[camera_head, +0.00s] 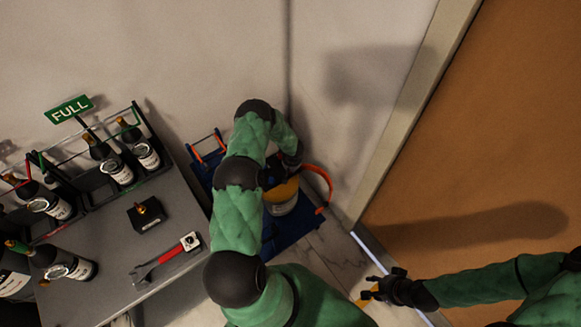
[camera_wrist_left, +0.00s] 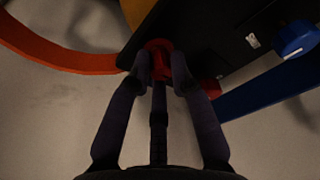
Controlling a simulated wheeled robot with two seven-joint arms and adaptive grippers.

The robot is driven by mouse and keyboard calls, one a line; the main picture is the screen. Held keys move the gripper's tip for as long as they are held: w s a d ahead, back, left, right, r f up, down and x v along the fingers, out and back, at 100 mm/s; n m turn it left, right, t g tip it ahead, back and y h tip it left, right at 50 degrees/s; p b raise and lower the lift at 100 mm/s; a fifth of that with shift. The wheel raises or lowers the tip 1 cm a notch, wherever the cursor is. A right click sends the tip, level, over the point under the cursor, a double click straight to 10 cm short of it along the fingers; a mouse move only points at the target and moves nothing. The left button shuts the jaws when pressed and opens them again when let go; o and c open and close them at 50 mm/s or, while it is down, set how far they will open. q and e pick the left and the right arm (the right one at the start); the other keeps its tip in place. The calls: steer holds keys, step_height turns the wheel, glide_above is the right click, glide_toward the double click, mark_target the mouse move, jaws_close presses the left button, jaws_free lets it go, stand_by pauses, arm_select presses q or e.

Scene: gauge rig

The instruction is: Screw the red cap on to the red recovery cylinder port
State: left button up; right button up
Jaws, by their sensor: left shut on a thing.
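My left gripper (camera_wrist_left: 161,68) is shut on the red cap (camera_wrist_left: 160,46), whose round red shape sits between the two fingertips in the left wrist view. The cap is up against the edge of a dark body; the fingers hide whether it is seated on a port. In the head view my left arm reaches over the yellow-topped cylinder (camera_head: 283,197), and its gripper is mostly hidden by the arm. My right gripper (camera_head: 372,288) hangs low at the right of the head view, away from the cylinder; its finger opening is unclear.
The cylinder stands on a blue cart (camera_head: 290,232). The grey table (camera_head: 95,300) holds bottles in racks and a red-handled wrench (camera_head: 168,257). A brown door (camera_head: 490,130) is at right.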

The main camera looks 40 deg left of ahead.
arm_select(q)
steer(key=shift+w+a+r, duration=0.1)
steer(key=shift+w+r, duration=0.05)
steer(key=shift+w, duration=0.05)
steer(key=shift+r+m+t+p, duration=0.1)
steer(key=shift+m+t+p, duration=0.3)
steer(key=shift+m, duration=0.6)
steer(key=m+h+p, duration=0.1)
steer(key=m, duration=0.2)
steer(key=o, duration=0.6)
steer(key=shift+f, duration=0.2)
steer(key=shift+s, duration=0.1)
